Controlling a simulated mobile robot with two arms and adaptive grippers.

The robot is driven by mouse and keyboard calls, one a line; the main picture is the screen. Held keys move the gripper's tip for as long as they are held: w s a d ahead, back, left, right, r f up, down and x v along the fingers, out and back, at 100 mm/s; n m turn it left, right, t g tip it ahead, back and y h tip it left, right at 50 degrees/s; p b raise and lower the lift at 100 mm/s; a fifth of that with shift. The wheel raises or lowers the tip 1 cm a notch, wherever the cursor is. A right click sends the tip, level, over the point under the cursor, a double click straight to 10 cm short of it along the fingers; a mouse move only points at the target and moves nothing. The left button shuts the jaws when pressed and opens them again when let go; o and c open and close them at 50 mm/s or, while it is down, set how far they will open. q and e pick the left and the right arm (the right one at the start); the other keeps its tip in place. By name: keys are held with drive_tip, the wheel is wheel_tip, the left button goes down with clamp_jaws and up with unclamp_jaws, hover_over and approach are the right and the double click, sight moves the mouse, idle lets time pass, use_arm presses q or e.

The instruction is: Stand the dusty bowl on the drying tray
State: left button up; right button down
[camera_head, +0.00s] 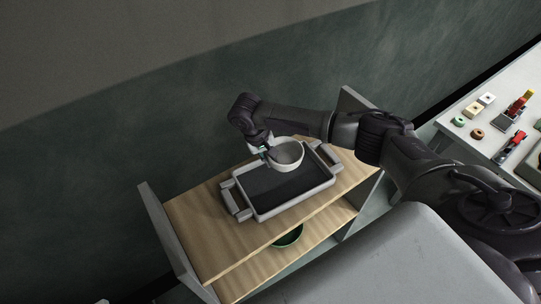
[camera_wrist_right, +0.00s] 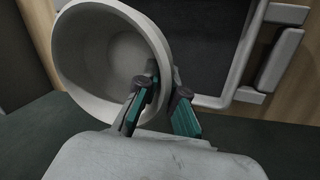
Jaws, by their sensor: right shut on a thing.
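The dusty bowl (camera_head: 287,154) is pale grey-white and shows over the far part of the drying tray in the head view. The drying tray (camera_head: 287,212) has a light rim, a dark floor and a handle at each end. My right gripper (camera_head: 267,152) is shut on the bowl's rim at its far left side. In the right wrist view the bowl (camera_wrist_right: 90,50) fills the upper left, and the gripper fingers (camera_wrist_right: 158,95) pinch its wall. The tray's rim (camera_wrist_right: 240,60) shows beyond it. I cannot tell whether the bowl touches the tray floor. My left gripper is out of view.
The tray stands on a wooden shelf (camera_head: 210,240) with grey end panels. A green bowl (camera_head: 288,237) sits on the lower shelf, partly hidden. At the right, a grey table (camera_head: 455,112) holds several small coloured parts. A dark wall is behind the shelf.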

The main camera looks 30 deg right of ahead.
wheel_tip(320, 180, down, 2)
drive_tip(key=shift+f+b, duration=0.1)
drive_tip(key=shift+b, duration=0.25)
drive_tip(key=shift+f+b, duration=1.2)
drive_tip(key=shift+f, duration=1.35)
drive_tip(key=shift+r+p, duration=0.1)
drive_tip(key=shift+p, duration=0.4)
drive_tip(key=shift+p, duration=0.4)
drive_tip(key=shift+f+b, duration=0.4)
drive_tip(key=shift+f, duration=0.25)
